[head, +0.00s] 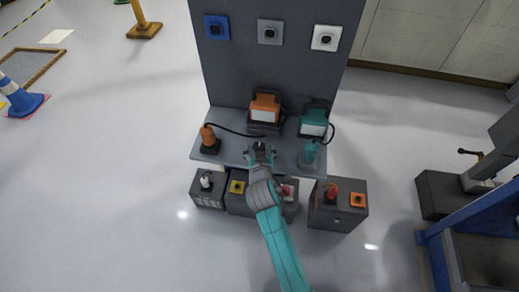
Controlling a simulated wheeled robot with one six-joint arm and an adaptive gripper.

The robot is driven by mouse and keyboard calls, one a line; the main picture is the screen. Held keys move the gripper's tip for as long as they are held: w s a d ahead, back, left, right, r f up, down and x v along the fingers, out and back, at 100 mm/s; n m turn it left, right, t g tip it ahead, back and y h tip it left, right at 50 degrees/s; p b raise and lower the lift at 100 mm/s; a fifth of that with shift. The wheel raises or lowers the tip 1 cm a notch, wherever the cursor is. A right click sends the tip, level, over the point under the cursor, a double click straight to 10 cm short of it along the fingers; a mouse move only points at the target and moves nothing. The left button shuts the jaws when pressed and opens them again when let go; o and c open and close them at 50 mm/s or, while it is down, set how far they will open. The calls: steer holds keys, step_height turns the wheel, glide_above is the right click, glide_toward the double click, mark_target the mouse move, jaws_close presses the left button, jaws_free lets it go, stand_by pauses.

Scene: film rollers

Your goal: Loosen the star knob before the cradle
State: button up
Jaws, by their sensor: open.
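My gripper (261,150) is open over the middle of a grey bench shelf (232,152), at the end of my teal arm. It looks empty. I cannot make out a star knob or a film roller cradle for certain in the head view. A grey machine (484,175) with a small dark handle (470,152) stands at the right edge, partly cut off. My gripper is well to the left of it. My arm hides part of the boxes under the shelf.
An orange device (265,106) and a teal device (314,122) stand on the shelf, before a dark upright panel (290,75). Several grey boxes with coloured controls, one at the right (335,212), stand below. A blue frame (440,262) is at lower right.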

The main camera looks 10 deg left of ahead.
steer(key=c, duration=1.1)
steer(key=shift+c, duration=0.2)
steer(key=shift+d+n+y, duration=0.1)
steer(key=shift+n+y, duration=0.2)
steer(key=shift+w+d+n+g+y, duration=0.15)
steer(key=shift+n+g+y, duration=0.25)
steer(key=shift+n+y, duration=0.45)
steer(key=shift+d+n+g+y, duration=0.15)
steer(key=shift+n+g+y, duration=0.25)
steer(key=shift+n+y, duration=0.45)
steer(key=shift+w+d+n+g+y, duration=0.1)
steer(key=shift+n+g+y, duration=0.5)
steer(key=shift+n+y, duration=0.2)
steer(key=shift+w+d+n+g+y, duration=0.1)
steer(key=shift+n+g+y, duration=0.5)
steer(key=shift+n+y, duration=0.15)
steer(key=shift+n+g+y, duration=0.25)
steer(key=shift+n+g, duration=0.1)
steer(key=shift+g, duration=0.05)
steer(key=o, duration=1.1)
